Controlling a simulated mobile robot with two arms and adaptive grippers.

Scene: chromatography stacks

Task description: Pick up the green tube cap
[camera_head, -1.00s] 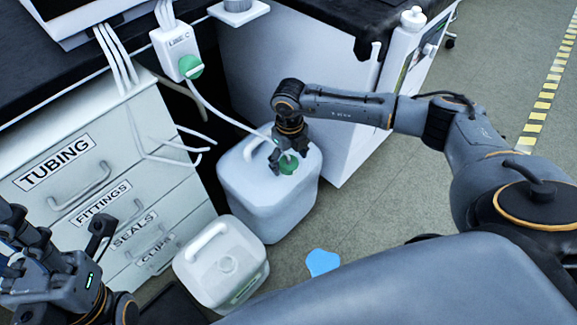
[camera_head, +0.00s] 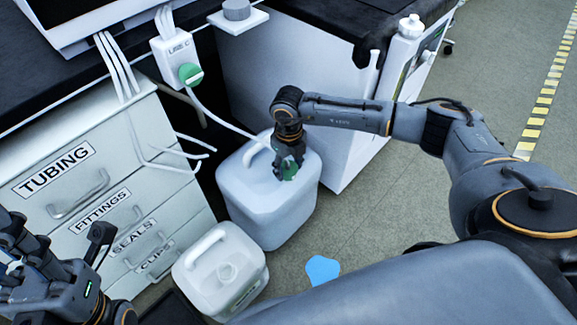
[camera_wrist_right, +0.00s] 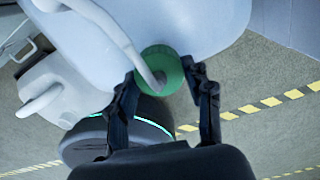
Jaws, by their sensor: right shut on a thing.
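The green tube cap (camera_head: 290,172) is at the top of the large white jug (camera_head: 265,215) in the head view, partly hidden by my fingers. A thin white tube (camera_wrist_right: 115,40) runs into the cap's middle. My right gripper (camera_head: 288,164) is above the jug and shut on the cap. In the right wrist view the cap (camera_wrist_right: 152,58) is between the two fingers (camera_wrist_right: 162,76). I cannot tell whether the cap is seated on the jug or slightly raised. My left gripper (camera_head: 58,250) is at the lower left, away from the cap; its jaw state is unclear.
A smaller white jug (camera_head: 225,272) stands in front of the large one. A labelled drawer cabinet (camera_head: 100,200) is on the left and a white cabinet (camera_head: 335,140) behind. A blue patch (camera_head: 322,270) lies on the floor. The floor at right is open.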

